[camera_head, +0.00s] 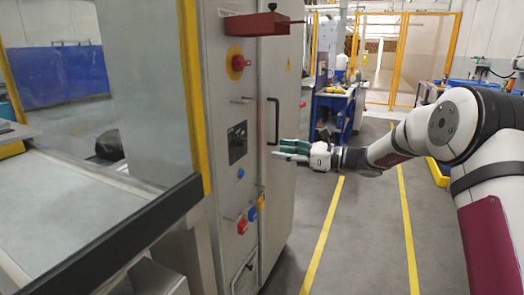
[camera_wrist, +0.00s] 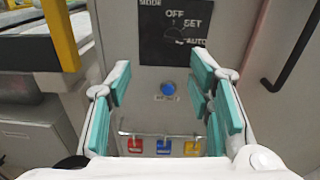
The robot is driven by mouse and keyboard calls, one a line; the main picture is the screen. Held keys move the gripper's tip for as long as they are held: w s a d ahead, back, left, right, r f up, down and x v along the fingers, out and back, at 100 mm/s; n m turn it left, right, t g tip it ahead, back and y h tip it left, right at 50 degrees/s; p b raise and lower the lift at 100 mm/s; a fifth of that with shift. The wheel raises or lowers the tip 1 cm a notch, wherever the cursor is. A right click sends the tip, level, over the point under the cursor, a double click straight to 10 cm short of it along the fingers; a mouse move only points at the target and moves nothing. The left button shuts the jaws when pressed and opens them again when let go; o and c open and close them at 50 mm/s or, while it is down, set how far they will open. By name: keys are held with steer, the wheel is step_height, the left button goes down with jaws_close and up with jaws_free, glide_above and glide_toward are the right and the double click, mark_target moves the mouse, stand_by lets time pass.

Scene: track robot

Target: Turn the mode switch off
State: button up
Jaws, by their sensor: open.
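The mode switch (camera_head: 237,142) is a black panel with a knob on the front of the grey cabinet (camera_head: 222,95). In the wrist view the panel (camera_wrist: 152,45) is at the top, with the labels MODE, OFF, SET and AUTO. Its knob (camera_wrist: 173,35) is small and dark, and I cannot tell which label it points to. My gripper (camera_head: 284,150) is open and empty, to the right of the switch and apart from it. In the wrist view my gripper's teal-padded fingers (camera_wrist: 161,85) are spread below the panel.
A blue button (camera_wrist: 168,88) is under the panel. Red, blue and yellow padlock-like blocks (camera_wrist: 163,146) hang lower. A red emergency button (camera_head: 239,63) and a jutting red box (camera_head: 257,24) are above. A black handle (camera_head: 273,120) is right of the switch. A glass guard stands left.

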mark_target(243, 143)
steer(key=w+b+x, duration=0.1)
steer(key=w+x, duration=0.1)
steer(key=x, duration=1.1)
steer(key=shift+d+f+m, duration=0.2)
steer(key=shift+m, duration=0.1)
steer(key=shift+c, duration=0.2)
steer(key=c, duration=1.1)
